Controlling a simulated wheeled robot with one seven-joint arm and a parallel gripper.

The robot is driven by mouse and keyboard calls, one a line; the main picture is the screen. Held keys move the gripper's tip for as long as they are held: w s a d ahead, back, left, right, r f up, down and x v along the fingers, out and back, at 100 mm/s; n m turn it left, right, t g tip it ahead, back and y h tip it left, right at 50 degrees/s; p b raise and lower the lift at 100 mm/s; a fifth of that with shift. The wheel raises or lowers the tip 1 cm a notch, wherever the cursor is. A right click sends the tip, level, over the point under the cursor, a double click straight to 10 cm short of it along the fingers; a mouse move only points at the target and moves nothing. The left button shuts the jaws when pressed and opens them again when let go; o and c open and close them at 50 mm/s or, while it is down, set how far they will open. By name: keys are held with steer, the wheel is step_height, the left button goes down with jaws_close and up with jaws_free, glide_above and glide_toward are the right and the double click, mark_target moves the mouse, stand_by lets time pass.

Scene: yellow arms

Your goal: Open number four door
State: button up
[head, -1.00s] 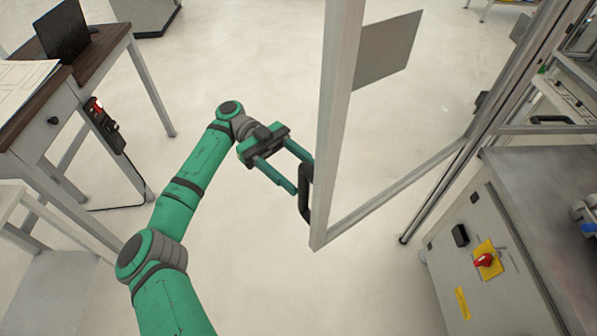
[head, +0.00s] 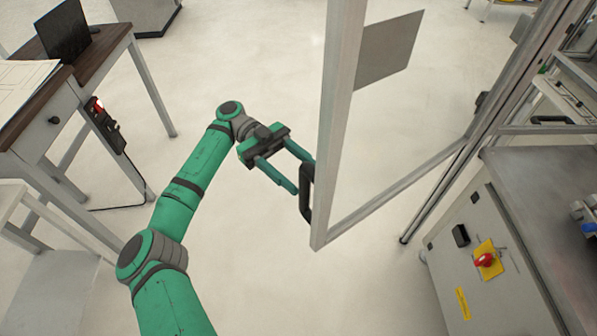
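A tall door with a grey metal frame (head: 338,130) and a clear panel stands swung out from the machine cell at the right. A black handle (head: 306,193) sits on the near left edge of its frame. My green gripper (head: 304,172) is just left of the handle, with its two fingers spread apart. The fingertips reach the upper part of the handle; I cannot tell whether they touch it. No number shows on the door.
A grey cabinet (head: 470,270) with a red switch (head: 484,260) stands at the right. A desk (head: 60,95) with a laptop (head: 62,32) is at the upper left. A white table (head: 50,235) is at the lower left. The floor (head: 240,60) around the door is clear.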

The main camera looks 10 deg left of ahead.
steer(key=shift+w+d+r, duration=0.15)
steer(key=shift+d, duration=0.05)
steer(key=s+d+r, duration=0.1)
steer(key=s+r, duration=1.1)
steer(key=s, duration=0.2)
steer(key=shift+d+r, duration=0.35)
